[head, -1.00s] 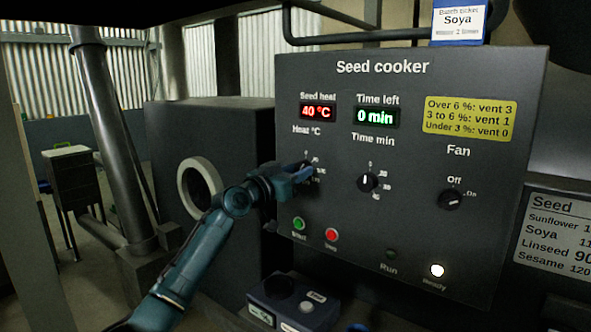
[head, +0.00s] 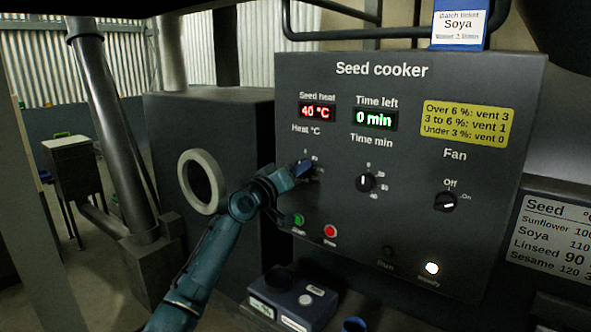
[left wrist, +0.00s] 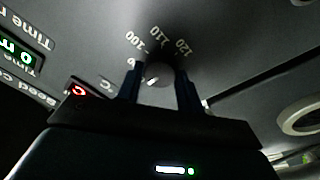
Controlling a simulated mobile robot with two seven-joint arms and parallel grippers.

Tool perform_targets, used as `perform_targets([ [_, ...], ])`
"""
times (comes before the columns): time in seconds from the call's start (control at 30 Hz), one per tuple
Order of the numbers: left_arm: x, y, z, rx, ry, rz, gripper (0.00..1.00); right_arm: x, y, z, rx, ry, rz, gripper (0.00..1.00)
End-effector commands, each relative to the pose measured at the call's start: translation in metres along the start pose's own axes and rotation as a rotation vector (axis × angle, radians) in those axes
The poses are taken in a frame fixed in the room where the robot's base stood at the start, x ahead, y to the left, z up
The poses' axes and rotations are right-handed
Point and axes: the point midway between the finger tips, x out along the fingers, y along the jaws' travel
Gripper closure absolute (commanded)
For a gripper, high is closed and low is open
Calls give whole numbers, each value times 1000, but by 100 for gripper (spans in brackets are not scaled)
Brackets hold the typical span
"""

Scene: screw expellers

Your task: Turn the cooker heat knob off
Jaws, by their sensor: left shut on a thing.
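The heat knob (left wrist: 158,75) is a dark round knob under the Heat °C label on the grey seed cooker panel (head: 400,260). My left gripper (head: 303,170) is at this knob and hides most of it in the head view. In the left wrist view, the two fingers of my left gripper (left wrist: 159,85) stand on either side of the knob, shut on it. The knob's white mark points to the lower left there, away from the 100, 110 and 120 labels. The red seed heat display (head: 317,112) reads 40 °C. My right gripper is not in view.
The time knob (head: 365,182) and fan knob (head: 445,202) sit to the right. A green button (head: 299,220) and a red button (head: 330,231) are just below my gripper. The ready lamp (head: 432,268) is lit white. A blue-grey box (head: 290,300) stands below the panel.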

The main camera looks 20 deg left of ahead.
Motion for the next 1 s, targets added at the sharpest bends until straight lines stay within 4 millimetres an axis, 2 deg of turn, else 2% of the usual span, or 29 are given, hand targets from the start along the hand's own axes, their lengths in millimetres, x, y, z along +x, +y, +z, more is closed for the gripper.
perform_targets([
  [0.37, 0, 0, 2, -11, -2, 0, 86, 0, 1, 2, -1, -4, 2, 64],
  [0.4, 0, 0, 2, -11, -2, 0, 62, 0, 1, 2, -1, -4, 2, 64],
  [0.63, 0, 0, 1, -8, -1, 0, 43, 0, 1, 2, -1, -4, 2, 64],
  [1.0, -5, 0, 0, -6, 1, 1, 42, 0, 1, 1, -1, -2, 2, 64],
])
